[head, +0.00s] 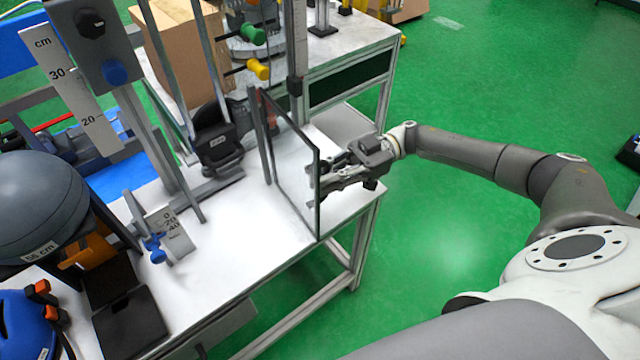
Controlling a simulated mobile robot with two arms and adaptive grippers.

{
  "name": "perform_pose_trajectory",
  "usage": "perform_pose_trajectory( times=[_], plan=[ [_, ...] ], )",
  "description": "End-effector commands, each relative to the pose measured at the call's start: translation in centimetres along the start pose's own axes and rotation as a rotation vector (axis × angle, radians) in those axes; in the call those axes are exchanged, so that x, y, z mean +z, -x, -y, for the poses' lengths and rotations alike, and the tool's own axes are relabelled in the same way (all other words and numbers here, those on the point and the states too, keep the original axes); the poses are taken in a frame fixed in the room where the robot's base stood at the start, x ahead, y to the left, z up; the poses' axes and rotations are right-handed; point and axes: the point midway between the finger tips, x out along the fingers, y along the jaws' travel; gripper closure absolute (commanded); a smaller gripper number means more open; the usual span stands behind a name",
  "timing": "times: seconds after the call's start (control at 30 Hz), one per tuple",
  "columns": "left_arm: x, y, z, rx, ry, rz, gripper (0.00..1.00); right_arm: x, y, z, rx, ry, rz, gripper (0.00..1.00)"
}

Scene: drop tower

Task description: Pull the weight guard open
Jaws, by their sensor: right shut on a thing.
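The weight guard (290,172) is a clear panel in a dark frame. It stands upright on the right part of the white table, its hinge-side post at the back left and its free edge toward the front right. My right gripper (322,180) reaches in from the right and is shut on the guard at its free edge. The fingertips are partly hidden by the gripper's own body and the frame edge. The left gripper is not in view.
A grey ball (40,200) sits at the left beside a ruler marked in cm (72,85). A blue helmet (22,325) lies at lower left. A cardboard box (178,50) and green and yellow handles (252,35) are behind.

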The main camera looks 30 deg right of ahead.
Motion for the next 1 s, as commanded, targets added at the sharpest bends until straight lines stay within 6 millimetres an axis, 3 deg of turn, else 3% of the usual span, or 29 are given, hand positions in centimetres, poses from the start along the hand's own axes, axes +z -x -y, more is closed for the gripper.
perform_pose_trajectory(
  times=[0.63,0.67,0.83,1.0],
  plan=[
    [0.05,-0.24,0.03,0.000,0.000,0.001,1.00,0.00,0.56,-0.28,0.003,-0.003,0.002,1.00],
    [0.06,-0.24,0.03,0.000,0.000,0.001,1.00,0.00,0.56,-0.28,0.003,-0.003,0.002,0.86],
    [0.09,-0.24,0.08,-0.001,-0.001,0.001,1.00,-0.01,0.54,-0.27,0.003,-0.002,0.001,0.65],
    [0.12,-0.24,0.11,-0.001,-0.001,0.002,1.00,-0.01,0.52,-0.27,0.002,-0.001,0.001,0.65]
  ],
)
